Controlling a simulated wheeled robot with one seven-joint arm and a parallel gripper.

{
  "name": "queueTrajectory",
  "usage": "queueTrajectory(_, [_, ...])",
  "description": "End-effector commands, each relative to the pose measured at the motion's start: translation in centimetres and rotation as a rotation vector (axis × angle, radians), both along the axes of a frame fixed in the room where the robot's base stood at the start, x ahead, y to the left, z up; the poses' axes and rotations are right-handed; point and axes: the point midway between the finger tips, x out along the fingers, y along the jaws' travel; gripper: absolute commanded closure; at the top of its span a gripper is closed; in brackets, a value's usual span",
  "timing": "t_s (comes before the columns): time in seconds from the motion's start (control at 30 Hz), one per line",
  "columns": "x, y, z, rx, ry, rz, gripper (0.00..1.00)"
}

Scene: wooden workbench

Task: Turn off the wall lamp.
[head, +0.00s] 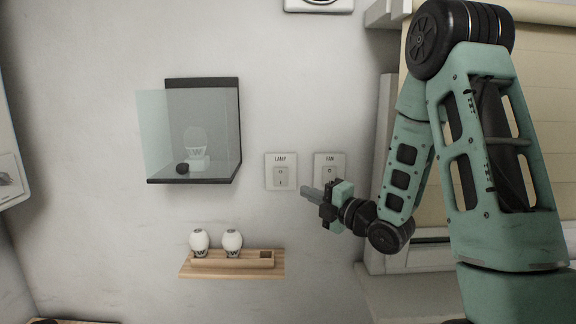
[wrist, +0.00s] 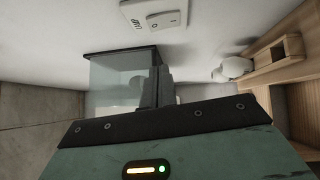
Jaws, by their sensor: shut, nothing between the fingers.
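The wall lamp (head: 240,120) is a dark-framed box with a clear glass front and a pale bulb (head: 196,140) inside; I see no strong glow. The box also shows in the wrist view (wrist: 115,82), beyond the fingers. The LAMP switch (head: 281,172), a white plate with a rocker, is on the wall right of the box. A switch plate at the top of the wrist view (wrist: 155,14) appears to be this one. My gripper (head: 305,191) is shut and empty, its tips just below and right of the LAMP switch. Fingers also show in the wrist view (wrist: 160,86).
The FAN switch (head: 329,165) is right of the LAMP switch, its lower part hidden by my gripper. Below, a wooden shelf (head: 230,271) holds two white bulbs (head: 199,240). A window frame (head: 384,150) stands behind my arm. The wall between switches and shelf is clear.

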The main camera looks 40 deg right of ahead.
Motion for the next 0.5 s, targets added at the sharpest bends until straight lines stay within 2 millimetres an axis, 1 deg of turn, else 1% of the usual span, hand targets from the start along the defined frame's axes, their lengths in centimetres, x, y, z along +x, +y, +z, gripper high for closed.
queueTrajectory(0.03, [1.2, 0.3, 0.6, 0.001, -0.001, 0.004, 1.00])
queueTrajectory(0.1, [2.7, 0.6, 0.7, 0.001, -0.001, 0.005, 1.00])
queueTrajectory(0.3, [6.7, 1.4, 1.0, 0.002, 0.000, 0.004, 1.00])
queueTrajectory(0.37, [7.8, 1.5, 1.1, 0.001, -0.001, 0.002, 1.00])
queueTrajectory(0.4, [8.3, 0.9, 1.3, 0.001, -0.001, -0.001, 1.00])
queueTrajectory(0.5, [9.3, 0.0, 1.3, 0.000, 0.000, -0.001, 1.00])
